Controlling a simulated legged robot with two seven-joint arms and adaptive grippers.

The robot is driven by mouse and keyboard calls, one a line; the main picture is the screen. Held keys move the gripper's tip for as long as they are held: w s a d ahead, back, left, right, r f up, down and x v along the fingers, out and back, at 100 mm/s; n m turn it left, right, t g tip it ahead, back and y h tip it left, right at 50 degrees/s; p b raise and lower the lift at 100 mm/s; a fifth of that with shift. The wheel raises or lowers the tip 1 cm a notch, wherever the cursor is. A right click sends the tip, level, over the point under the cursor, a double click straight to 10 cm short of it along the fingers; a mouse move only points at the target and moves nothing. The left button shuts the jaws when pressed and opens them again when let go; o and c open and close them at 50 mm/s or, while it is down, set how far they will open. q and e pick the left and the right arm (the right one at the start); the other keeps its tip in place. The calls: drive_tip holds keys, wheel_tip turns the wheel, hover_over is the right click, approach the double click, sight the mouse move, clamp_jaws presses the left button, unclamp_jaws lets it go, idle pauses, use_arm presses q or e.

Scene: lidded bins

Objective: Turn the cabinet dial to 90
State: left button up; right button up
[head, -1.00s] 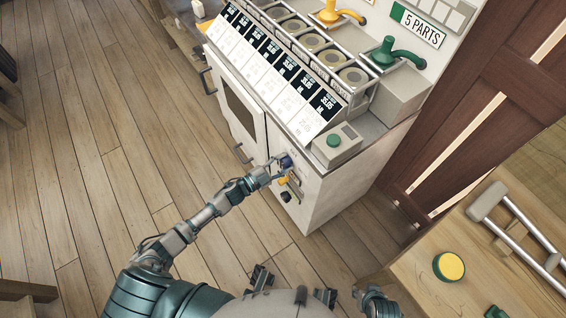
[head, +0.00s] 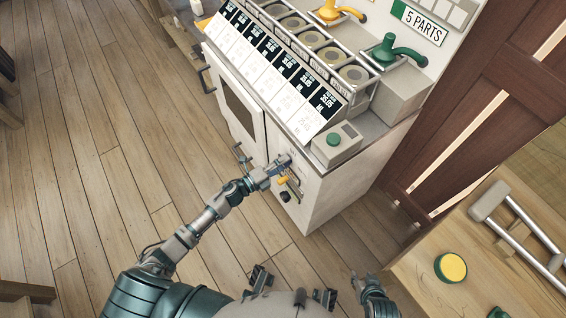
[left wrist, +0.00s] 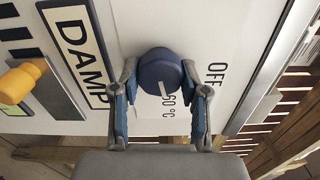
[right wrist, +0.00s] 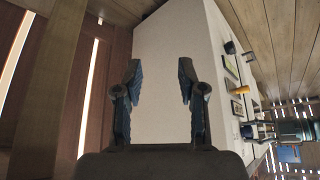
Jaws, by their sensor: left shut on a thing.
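The cabinet dial (left wrist: 160,70) is a round dark blue knob with a white pointer line, on the white cabinet front (head: 322,190). In the left wrist view its pointer is near the printed "60 °C", with "OFF" printed to the right. My left gripper (head: 284,165) is shut on the dial, its fingers on either side of it in the left wrist view (left wrist: 160,92). In the head view the gripper mostly hides the dial. My right gripper (right wrist: 158,85) is open and empty, facing a plain white cabinet side; its arm end shows low in the head view (head: 366,282).
A yellow handle (left wrist: 20,82) sits beside the "DAMP" label (left wrist: 78,45). A black knob (head: 285,197) is below it in the head view. A wooden table (head: 440,220) with a yellow-topped green round object (head: 451,267) stands at the right.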

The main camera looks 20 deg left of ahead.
use_arm(q)
drive_tip(key=shift+s+f+m+b, duration=0.25)
drive_tip(key=shift+f+m, duration=0.25)
drive_tip(key=shift+m, duration=0.6)
use_arm(e)
drive_tip(key=shift+w+a+r+t, duration=0.15)
drive_tip(key=shift+w+a+t, duration=0.1)
drive_tip(key=shift+w, duration=0.3)
drive_tip(key=shift+w+a+r+t, duration=0.1)
drive_tip(key=shift+w+t, duration=0.15)
drive_tip(key=shift+w, duration=0.35)
use_arm(q)
drive_tip(key=o, duration=1.1)
drive_tip(key=shift+o, duration=0.2)
drive_tip(key=shift+w+r, duration=0.1)
drive_tip(key=shift+r, duration=0.05)
drive_tip(key=shift+a, duration=0.1)
drive_tip(key=v, duration=1.2)
drive_tip(key=shift+w, duration=0.1)
